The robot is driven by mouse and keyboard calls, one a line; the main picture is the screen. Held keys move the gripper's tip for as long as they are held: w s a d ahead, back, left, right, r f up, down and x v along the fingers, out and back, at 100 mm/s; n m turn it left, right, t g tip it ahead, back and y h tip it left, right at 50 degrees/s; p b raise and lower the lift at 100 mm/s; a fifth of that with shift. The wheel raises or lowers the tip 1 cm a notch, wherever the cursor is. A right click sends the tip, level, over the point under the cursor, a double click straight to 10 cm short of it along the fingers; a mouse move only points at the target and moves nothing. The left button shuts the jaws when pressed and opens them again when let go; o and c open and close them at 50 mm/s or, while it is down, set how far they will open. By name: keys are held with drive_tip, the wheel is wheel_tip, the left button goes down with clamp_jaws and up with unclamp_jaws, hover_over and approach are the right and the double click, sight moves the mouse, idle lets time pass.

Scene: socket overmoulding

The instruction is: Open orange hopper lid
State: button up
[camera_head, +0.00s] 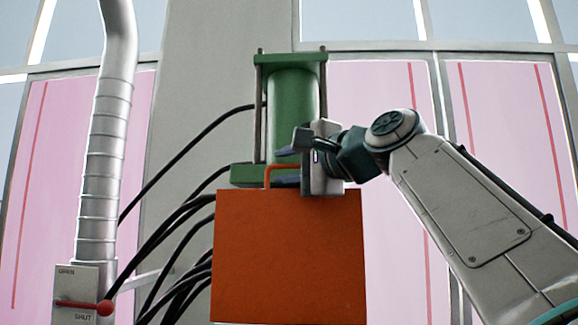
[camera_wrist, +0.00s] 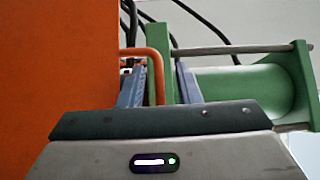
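The orange hopper lid (camera_head: 288,258) faces me in the head view as a flat square panel. It fills the left side of the wrist view (camera_wrist: 55,70). A thin orange bar handle (camera_head: 268,176) sticks up from the panel's top edge and bends right. In the wrist view the handle (camera_wrist: 156,58) passes between my two fingers. My gripper (camera_head: 280,167) is at the handle, one finger above the bar and one below. The fingers are apart, with a visible gap on either side of the handle. The handle's far end is hidden by my gripper in the head view.
A green cylinder press (camera_head: 292,100) with side rods stands behind the panel, close to my gripper. Black cables (camera_head: 185,235) hang at its left. A silver duct (camera_head: 101,170) and a red-knobbed lever (camera_head: 104,308) on an OPEN/SHUT plate are further left.

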drive_tip(key=shift+s+d+f, duration=0.1)
drive_tip(key=shift+s+d, duration=0.1)
drive_tip(key=shift+d, duration=0.1)
drive_tip(key=b+v, duration=0.3)
drive_tip(key=v, duration=1)
drive_tip(key=shift+s+b, duration=0.15)
drive_tip(key=shift+b, duration=0.25)
